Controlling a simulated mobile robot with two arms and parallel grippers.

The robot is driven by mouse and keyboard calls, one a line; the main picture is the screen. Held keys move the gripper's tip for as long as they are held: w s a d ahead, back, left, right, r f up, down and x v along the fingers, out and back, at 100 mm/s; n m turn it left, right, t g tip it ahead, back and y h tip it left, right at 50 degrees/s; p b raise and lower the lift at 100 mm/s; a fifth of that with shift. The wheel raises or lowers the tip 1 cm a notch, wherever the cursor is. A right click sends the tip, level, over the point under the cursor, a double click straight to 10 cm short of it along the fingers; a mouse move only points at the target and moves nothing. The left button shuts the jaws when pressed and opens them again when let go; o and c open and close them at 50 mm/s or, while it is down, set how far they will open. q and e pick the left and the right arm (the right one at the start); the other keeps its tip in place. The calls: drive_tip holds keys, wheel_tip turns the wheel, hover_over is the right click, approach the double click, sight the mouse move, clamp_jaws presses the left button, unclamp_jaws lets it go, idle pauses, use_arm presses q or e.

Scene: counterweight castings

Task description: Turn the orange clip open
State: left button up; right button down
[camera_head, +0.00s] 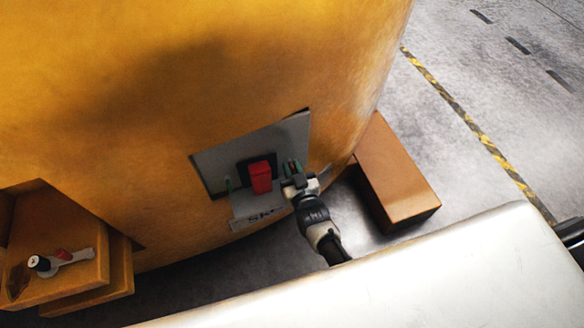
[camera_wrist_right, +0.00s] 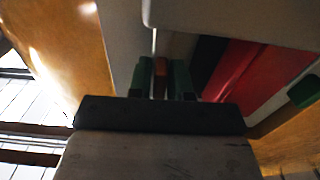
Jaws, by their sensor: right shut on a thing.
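A grey panel (camera_head: 222,157) is set in the side of a large yellow casting (camera_head: 150,110). A red block (camera_head: 260,177) on a dark mount stands out from the panel's middle. My right gripper (camera_head: 294,172) is at the panel's right part, just right of the red block. In the right wrist view its green fingertips (camera_wrist_right: 161,75) are shut on a narrow orange piece, the orange clip (camera_wrist_right: 160,66). Most of the clip is hidden between the fingers, so its turn angle cannot be told. My left gripper is not in view.
A small green part (camera_head: 228,183) is on the panel's left side. A lettered plate (camera_head: 258,217) sits below the red block. A brown box (camera_head: 395,178) stands on the floor at right. A yellow ledge (camera_head: 60,285) at lower left holds a grey handle-like part (camera_head: 66,259).

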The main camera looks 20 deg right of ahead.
drive_tip(key=shift+s+f, duration=0.1)
drive_tip(key=c, duration=1.2)
unclamp_jaws()
drive_tip(key=shift+o, duration=0.2)
drive_tip(key=s, duration=1)
drive_tip(key=shift+s+d+p, duration=0.2)
drive_tip(key=shift+s+p, duration=0.1)
drive_tip(key=shift+s, duration=0.05)
